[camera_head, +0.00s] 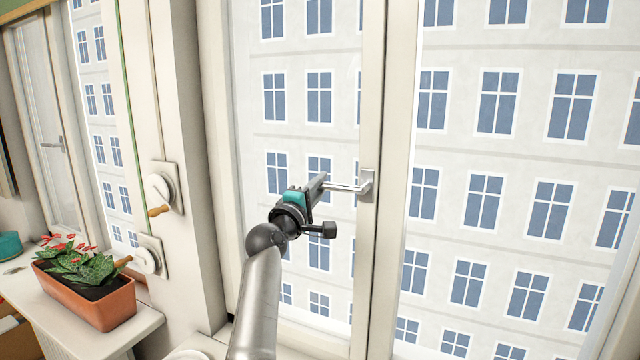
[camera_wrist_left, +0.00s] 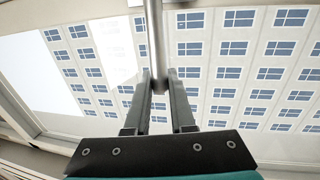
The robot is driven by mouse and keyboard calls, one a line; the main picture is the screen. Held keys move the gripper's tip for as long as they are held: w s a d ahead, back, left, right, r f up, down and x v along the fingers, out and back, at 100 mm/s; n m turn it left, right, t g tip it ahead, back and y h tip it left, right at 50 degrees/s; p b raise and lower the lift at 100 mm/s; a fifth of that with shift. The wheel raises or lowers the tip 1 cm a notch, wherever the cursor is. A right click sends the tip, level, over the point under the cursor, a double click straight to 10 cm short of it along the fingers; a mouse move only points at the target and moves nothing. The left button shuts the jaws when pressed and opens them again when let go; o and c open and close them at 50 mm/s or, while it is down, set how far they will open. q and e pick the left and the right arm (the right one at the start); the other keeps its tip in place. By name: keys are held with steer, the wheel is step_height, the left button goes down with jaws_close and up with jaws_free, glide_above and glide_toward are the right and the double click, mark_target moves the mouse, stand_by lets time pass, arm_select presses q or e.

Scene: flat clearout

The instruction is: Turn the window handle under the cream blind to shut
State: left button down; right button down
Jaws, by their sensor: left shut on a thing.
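The window handle (camera_head: 345,187) is a silver lever on the window's middle upright. It points level to the left from its base plate (camera_head: 367,185). My left gripper (camera_head: 318,186) is shut on the free end of the lever. In the left wrist view the lever (camera_wrist_left: 152,40) runs down from the top edge to between the two fingers (camera_wrist_left: 159,88). The cream blind cannot be made out in these frames. My right gripper is not in view.
Two round winders (camera_head: 163,188) with cords sit on the wall pillar at left. A terracotta planter (camera_head: 98,300) with red flowers stands on the sill (camera_head: 125,338). Another window with its own handle (camera_head: 55,144) is at far left.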

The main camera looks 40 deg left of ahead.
arm_select(q)
steer(key=shift+f, duration=0.2)
steer(key=c, duration=0.8)
jaws_free()
steer(key=shift+r, duration=0.1)
steer(key=shift+o, duration=0.2)
steer(key=b+v, duration=0.2)
steer(key=v, duration=1.3)
steer(key=shift+d, duration=0.1)
